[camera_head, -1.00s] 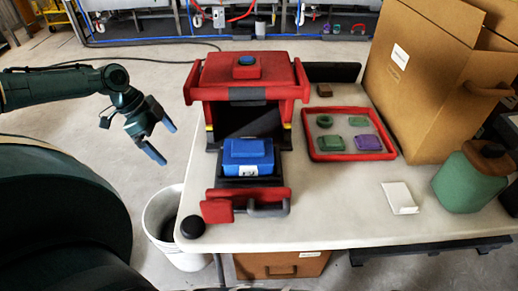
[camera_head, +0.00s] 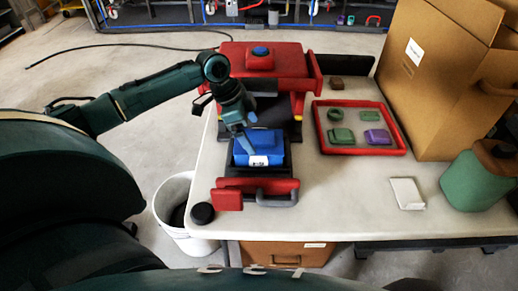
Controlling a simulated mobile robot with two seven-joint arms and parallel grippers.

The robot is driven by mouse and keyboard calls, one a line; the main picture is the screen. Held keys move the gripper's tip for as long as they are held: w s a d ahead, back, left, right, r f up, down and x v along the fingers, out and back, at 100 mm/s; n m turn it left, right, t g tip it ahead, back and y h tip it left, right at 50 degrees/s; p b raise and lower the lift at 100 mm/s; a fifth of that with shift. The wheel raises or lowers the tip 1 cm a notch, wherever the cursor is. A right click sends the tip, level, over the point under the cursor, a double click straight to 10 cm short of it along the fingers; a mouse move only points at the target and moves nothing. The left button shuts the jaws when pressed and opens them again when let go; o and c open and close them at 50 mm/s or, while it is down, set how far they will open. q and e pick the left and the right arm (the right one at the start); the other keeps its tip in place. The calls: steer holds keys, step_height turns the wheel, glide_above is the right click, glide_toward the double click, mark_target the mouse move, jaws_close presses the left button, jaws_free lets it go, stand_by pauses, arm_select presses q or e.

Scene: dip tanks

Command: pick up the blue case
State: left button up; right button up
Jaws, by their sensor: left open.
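The blue case (camera_head: 268,148) sits in the black drawer-like tray at the front of a red and black machine (camera_head: 285,62) on the white table. A small white label shows on its front. My left gripper (camera_head: 250,140) has its fingers pointing down over the case's left part, close above or beside it. Its fingers are open, with nothing seen held between them. Whether a finger touches the case cannot be told. The gripper hides part of the machine's opening and the left edge of the case. My right gripper is not in view.
A red-rimmed tray (camera_head: 318,128) with several small green and purple items lies to the right. A large cardboard box (camera_head: 425,85) and a green jug (camera_head: 470,182) stand further right. A white bucket (camera_head: 168,205) stands on the floor left of the table (camera_head: 340,205).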

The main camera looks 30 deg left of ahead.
mark_target(256, 137)
arm_select(q)
steer(key=shift+w+d+f, duration=0.15)
steer(key=shift+d, duration=0.15)
steer(key=x, duration=0.4)
steer(key=shift+f, duration=0.35)
steer(key=c, duration=0.8)
